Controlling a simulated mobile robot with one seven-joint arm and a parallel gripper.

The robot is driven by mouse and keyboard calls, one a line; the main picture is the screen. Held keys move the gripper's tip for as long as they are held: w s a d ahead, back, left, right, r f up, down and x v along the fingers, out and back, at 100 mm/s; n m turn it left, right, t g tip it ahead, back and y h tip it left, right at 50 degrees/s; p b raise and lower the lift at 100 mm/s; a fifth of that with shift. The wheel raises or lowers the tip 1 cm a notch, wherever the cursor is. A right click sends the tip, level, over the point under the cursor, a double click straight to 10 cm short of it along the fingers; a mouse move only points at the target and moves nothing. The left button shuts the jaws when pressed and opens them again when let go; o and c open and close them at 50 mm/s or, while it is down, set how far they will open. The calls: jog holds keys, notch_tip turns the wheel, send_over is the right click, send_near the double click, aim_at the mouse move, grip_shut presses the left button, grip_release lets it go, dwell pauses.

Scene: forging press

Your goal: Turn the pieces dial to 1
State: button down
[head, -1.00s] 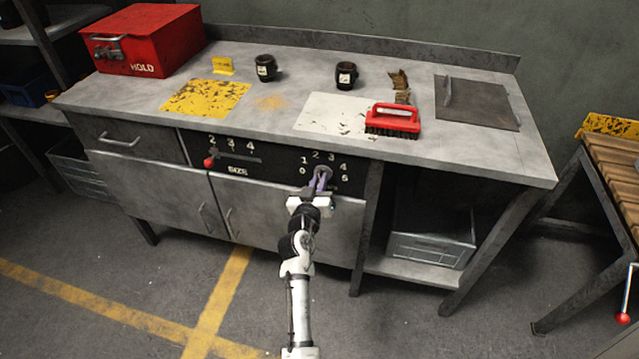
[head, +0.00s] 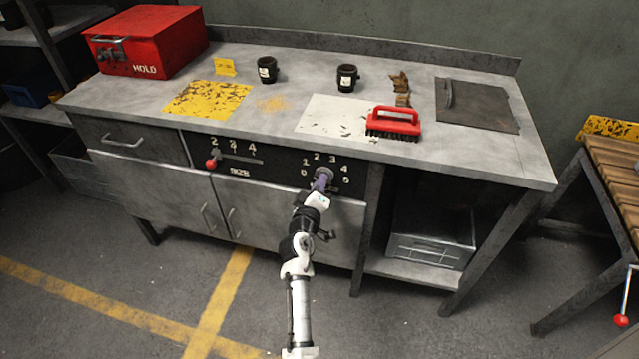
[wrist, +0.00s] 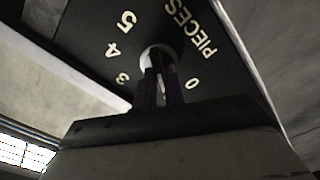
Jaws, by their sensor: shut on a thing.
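The pieces dial is a round grey knob (head: 325,173) on the black panel under the bench top, with numerals 0 to 5 around it. In the wrist view its pale rim (wrist: 148,54) shows between my fingers, with the word PIECES and the numerals 5, 4, 3 and 0 around it. My gripper (head: 321,183) is shut on the dial; its dark fingers (wrist: 161,84) also show in the wrist view. The numerals 1 and 2 are hidden there behind my gripper. I cannot tell which numeral the dial points to.
A size slider with a red knob (head: 211,163) is left on the same panel. A red box (head: 150,42), two dark cups and a red brush (head: 394,122) stand on the bench top (head: 300,50). Cabinet doors (head: 270,215) are below; the floor in front is clear.

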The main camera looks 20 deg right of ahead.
dwell(0.4)
jog(key=c, duration=1.5)
grip_release()
jog(key=b+v, duration=0.3)
jog(key=v, duration=1.1)
jog(key=shift+b, duration=0.3)
jog(key=shift+w, duration=0.1)
